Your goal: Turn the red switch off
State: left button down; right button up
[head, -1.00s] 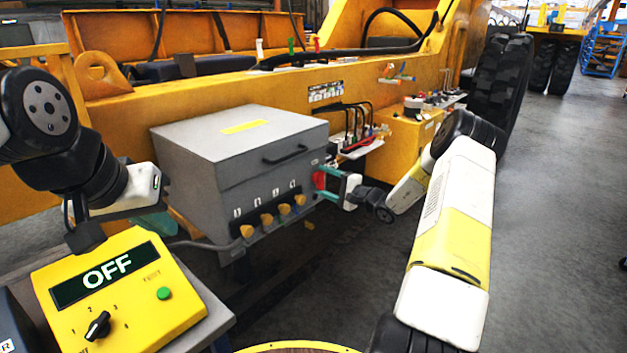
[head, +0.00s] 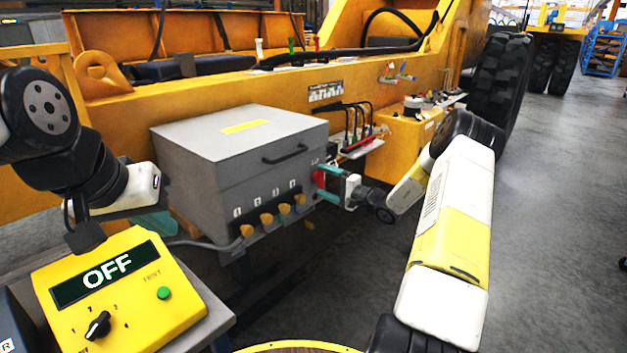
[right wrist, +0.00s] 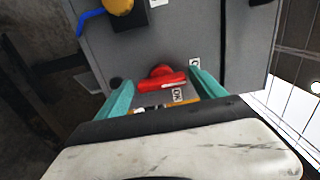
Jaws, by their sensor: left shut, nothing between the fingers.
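The red switch (head: 319,179) is on the right side face of the grey box (head: 245,140). It also shows in the right wrist view (right wrist: 162,78), its red bar lying roughly crosswise with small white labels beside it, one reading ON. My right gripper (head: 322,182) is at that face, its teal fingers open, one on each side of the switch. In the right wrist view (right wrist: 162,92) a gap shows between each finger and the switch. My left gripper (head: 158,222) is shut and empty behind the yellow control box, partly hidden by it.
The yellow control box (head: 125,285) at the lower left shows OFF, with a black knob and a green button. Orange knobs (head: 267,219) line the grey box's front. Hoses and a small shelf (head: 360,148) stand behind my right gripper. Open floor (head: 550,230) is at right.

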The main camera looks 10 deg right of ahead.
jog(key=shift+o, duration=0.2)
jog(key=v, duration=0.7)
jog(key=shift+s+d, duration=0.25)
jog(key=shift+s, duration=0.05)
